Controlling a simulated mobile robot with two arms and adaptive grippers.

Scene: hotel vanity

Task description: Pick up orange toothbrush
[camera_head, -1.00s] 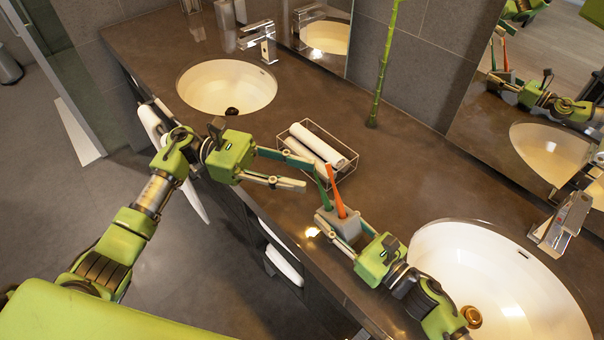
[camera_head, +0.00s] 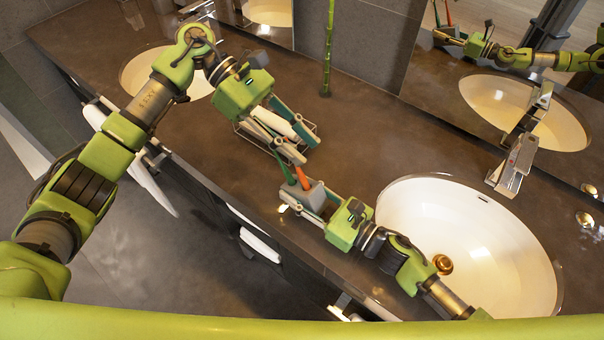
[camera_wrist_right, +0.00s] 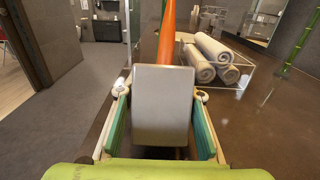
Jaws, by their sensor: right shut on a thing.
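The orange toothbrush (camera_head: 302,179) stands tilted in a grey holder (camera_head: 307,196), beside a green toothbrush (camera_head: 285,170). The orange one also rises behind the holder in the right wrist view (camera_wrist_right: 166,38). My right gripper (camera_head: 302,205) is shut on the holder, with one finger along each side of it in the wrist view. My left gripper (camera_head: 306,149) is open, pointing down and right just above the holder. Its fingers overlap the upper orange toothbrush in the head view. I cannot tell whether they touch it.
A white sink (camera_head: 465,235) lies to the right, another at the upper left. A green bamboo stalk (camera_head: 328,50) stands at the back. The counter's front edge runs close by the holder.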

